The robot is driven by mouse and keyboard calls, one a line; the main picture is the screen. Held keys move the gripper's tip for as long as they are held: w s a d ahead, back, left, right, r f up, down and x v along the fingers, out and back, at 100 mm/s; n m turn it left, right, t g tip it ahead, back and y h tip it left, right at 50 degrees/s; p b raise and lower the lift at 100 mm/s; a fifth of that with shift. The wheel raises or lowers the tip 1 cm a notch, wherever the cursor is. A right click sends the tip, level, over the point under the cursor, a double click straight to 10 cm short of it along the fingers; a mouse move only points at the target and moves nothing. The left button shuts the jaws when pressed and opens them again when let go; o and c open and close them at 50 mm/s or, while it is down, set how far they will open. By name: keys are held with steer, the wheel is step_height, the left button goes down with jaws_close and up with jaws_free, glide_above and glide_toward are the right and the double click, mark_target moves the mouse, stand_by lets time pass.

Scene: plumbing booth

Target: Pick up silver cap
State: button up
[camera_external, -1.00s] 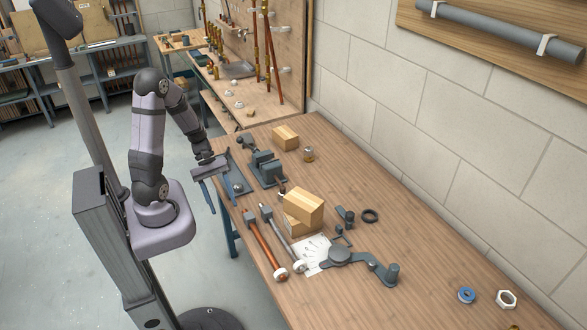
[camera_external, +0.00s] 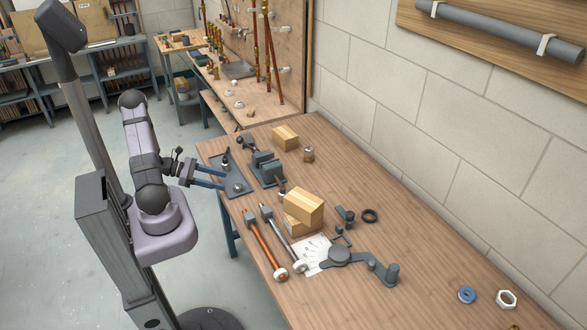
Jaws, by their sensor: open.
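A small silver piece that looks like the silver cap (camera_external: 238,187) sits on the flat blue-grey tray (camera_external: 230,195) at the left edge of the workbench. My gripper (camera_external: 223,179) is open and empty, with its two blue fingers spread and pointing right toward the tray. The fingertips reach the tray's left side in the picture, left of the silver piece and apart from it. I cannot tell their exact height above the tray. A small dark upright item (camera_external: 226,159) stands at the tray's far end.
A dark vise (camera_external: 266,168) stands just right of the tray. Wooden blocks (camera_external: 304,206), a copper-handled tool (camera_external: 264,247) and a grey-handled tool (camera_external: 283,237) lie nearer the front. The bench's right half is mostly clear.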

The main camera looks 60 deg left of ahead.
mark_target(237, 185)
steer(key=shift+p+x, duration=0.85)
steer(key=shift+x, duration=2.4)
steer(key=shift+s+f, duration=0.1)
steer(key=shift+f, duration=0.05)
steer(key=shift+c, duration=0.7)
steer(key=c, duration=1)
